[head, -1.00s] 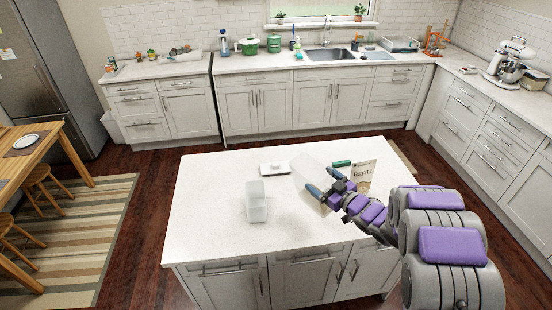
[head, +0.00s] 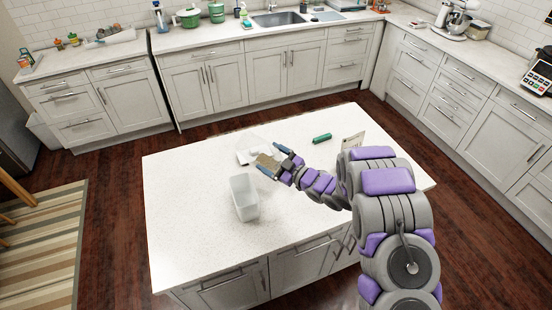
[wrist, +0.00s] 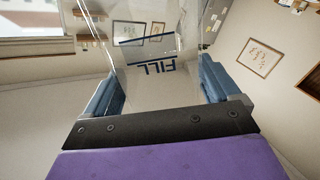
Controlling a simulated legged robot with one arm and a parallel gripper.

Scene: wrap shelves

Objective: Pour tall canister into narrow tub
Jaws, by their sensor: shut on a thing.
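The tall canister is clear, with a dark "FILL" mark and line; it fills the upper middle of the wrist view (wrist: 150,75). My gripper (head: 273,160) is shut on it, with a blue finger on each side in the wrist view (wrist: 160,90). In the head view the canister is only a faint outline, beyond the fingers and above the island top; its tilt and contents are hard to tell. The narrow tub (head: 244,198) is a translucent white, open box standing on the island, in front and to the left of my gripper. I make out no contents in it.
The white island top (head: 190,240) is mostly bare. A green cylinder (head: 322,138) and a printed card (head: 353,142) are at the right, the card partly behind my arm.

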